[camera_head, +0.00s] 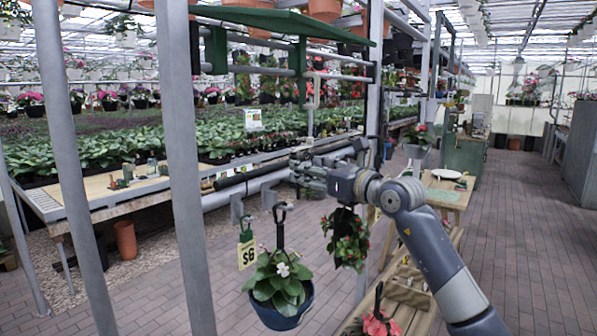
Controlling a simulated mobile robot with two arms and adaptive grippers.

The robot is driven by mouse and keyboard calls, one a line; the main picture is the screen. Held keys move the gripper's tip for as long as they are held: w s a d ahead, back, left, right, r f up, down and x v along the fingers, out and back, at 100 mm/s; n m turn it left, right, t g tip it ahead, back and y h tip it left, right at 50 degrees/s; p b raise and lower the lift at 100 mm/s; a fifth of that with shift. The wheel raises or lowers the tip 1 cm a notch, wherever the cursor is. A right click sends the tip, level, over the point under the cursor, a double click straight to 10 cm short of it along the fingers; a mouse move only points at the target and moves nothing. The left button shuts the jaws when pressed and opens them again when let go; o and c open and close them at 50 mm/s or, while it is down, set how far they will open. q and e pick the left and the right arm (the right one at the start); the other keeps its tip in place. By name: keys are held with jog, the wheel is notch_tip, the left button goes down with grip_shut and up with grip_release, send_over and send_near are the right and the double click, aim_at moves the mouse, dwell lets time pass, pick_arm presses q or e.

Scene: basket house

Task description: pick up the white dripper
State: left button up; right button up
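A slender off-white piece with a bent top (311,96), which looks like the white dripper, hangs upright below the green shelf near the middle of the head view. I cannot tell for sure that it is the dripper. My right gripper (300,172) comes in from the right and points left, just below the off-white piece. A gap seems to lie between them, but depth is unclear. The fingers overlap the rail and plants behind, so their opening does not show clearly. My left gripper is not in view.
A blue hanging pot (281,312) with a white-flowered plant and a $6 tag (247,253) hang below the rail. A leafy hanging plant (348,238) is under my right wrist. Grey posts (182,160) stand at left. The brick aisle (530,240) at right is clear.

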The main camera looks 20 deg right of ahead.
jog(key=p+x, duration=0.2)
jog(key=x, duration=0.2)
jog(key=shift+w+a+f, duration=0.15)
jog(key=shift+w+a, duration=0.05)
jog(key=shift+a, duration=0.05)
jog(key=shift+d, duration=0.1)
jog(key=shift+c, duration=0.3)
jog(key=c, duration=0.8)
